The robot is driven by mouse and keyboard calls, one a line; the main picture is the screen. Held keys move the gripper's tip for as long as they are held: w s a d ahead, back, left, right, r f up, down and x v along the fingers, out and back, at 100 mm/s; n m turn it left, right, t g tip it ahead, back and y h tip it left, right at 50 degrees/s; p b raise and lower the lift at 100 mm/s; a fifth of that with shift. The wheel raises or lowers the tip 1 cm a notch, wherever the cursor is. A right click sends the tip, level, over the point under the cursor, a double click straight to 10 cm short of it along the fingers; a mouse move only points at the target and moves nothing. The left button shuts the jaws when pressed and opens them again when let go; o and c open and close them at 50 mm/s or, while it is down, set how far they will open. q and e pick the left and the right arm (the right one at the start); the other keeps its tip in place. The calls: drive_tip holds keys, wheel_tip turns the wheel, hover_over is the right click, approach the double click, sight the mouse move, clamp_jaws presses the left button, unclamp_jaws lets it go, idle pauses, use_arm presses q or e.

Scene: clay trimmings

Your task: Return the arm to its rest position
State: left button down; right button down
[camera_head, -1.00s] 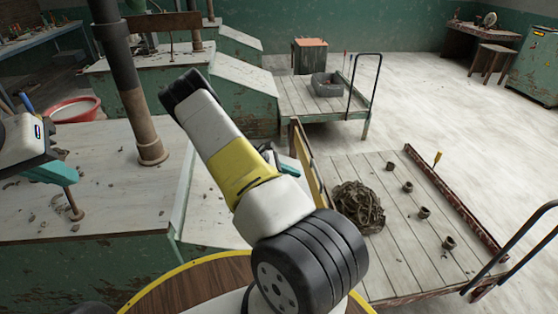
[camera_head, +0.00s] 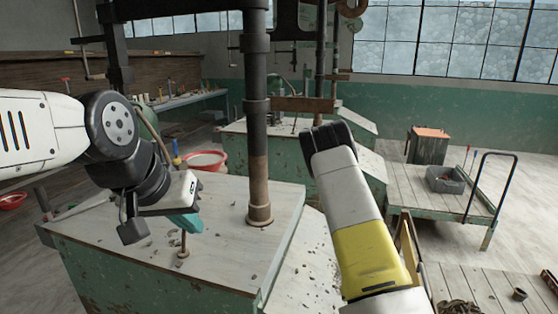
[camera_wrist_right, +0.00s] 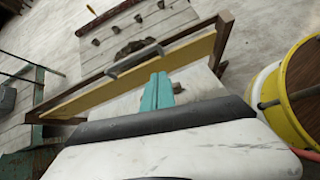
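My left arm comes in from the left in the head view. Its gripper (camera_head: 185,222), with teal fingers, hangs over the worn white top of a green workbench (camera_head: 100,222); the gap between its fingers cannot be made out. My right arm, white with a yellow band, rises at the lower right, and its gripper is hidden there. In the right wrist view, the teal fingers of my right gripper (camera_wrist_right: 157,92) lie together with nothing seen between them. They point toward a wooden-framed yellowish board (camera_wrist_right: 190,58).
A dark post (camera_head: 258,150) stands on the bench among crumbs. A red basin (camera_head: 205,160) is behind it. A low cart (camera_head: 410,195) carries a grey tub (camera_head: 445,180). A dark clay heap (camera_head: 460,307) is cut off at the lower right.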

drive_tip(key=s+a+r+m+t+y, duration=0.25)
drive_tip(key=s+a+r, duration=0.3)
drive_tip(key=r, duration=0.45)
drive_tip(key=s+a+r+m+t+y, duration=0.2)
drive_tip(key=s+a+r+m+y, duration=0.2)
drive_tip(key=a+r, duration=0.45)
drive_tip(key=s+a+r+m+t+y, duration=0.3)
drive_tip(key=s+a+r, duration=0.1)
drive_tip(key=r, duration=0.7)
drive_tip(key=s+a+r+m+t+y, duration=0.1)
drive_tip(key=s+a+r+t, duration=0.1)
drive_tip(key=s+a+r, duration=0.3)
drive_tip(key=s, duration=0.4)
drive_tip(key=shift+s+a+m, duration=0.2)
drive_tip(key=shift+s+m, duration=0.1)
drive_tip(key=shift+m, duration=0.05)
